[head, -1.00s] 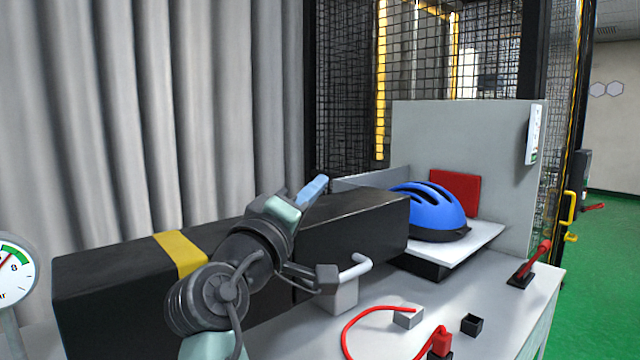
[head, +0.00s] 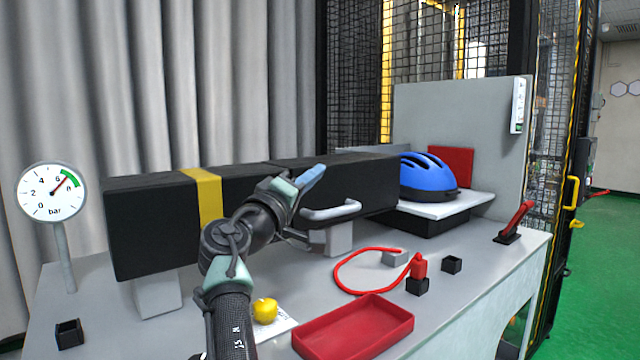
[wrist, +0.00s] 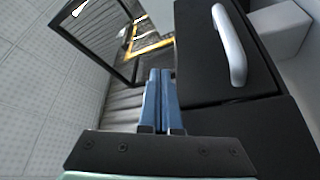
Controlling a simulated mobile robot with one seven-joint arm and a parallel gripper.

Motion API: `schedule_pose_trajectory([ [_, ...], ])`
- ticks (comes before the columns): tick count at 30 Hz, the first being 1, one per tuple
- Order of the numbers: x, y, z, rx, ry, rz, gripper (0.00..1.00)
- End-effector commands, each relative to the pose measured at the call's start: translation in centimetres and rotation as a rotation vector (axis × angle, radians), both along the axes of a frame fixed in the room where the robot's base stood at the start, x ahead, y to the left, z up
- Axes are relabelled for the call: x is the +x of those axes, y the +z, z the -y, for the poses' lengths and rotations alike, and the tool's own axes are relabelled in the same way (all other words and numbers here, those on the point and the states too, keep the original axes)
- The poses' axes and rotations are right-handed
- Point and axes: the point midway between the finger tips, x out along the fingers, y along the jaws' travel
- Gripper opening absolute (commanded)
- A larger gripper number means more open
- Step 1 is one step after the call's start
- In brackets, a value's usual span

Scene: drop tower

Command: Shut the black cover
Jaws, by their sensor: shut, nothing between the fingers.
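The black cover (head: 350,180) is the right part of a long black box (head: 140,220). It carries a pale bar handle (head: 332,211) on its front face. A seam shows between it and the left part; I cannot tell whether it is fully shut. In the wrist view the cover (wrist: 205,75) and its handle (wrist: 229,45) are on the right. My gripper (head: 316,174) is in front of the box, left of and above the handle. Its blue fingers (wrist: 160,90) are together and empty, beside the cover's edge and apart from the handle.
A blue helmet (head: 427,174) sits on a white plate (head: 452,204) right of the box. A red tray (head: 352,328), a red cable (head: 340,275), a yellow knob (head: 265,310) and small black holders (head: 452,264) are on the bench front. A gauge (head: 51,191) stands left.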

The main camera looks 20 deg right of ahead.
Motion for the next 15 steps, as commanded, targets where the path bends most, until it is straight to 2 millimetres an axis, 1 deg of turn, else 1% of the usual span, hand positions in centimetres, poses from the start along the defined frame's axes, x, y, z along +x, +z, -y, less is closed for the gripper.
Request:
schedule_pose_trajectory([
  [1,0.2,-0.7,0.1,-0.001,0.0,-0.001,0.0],
  [15,0.8,-4.0,0.0,0.0,-0.002,-0.002,0.0],
])
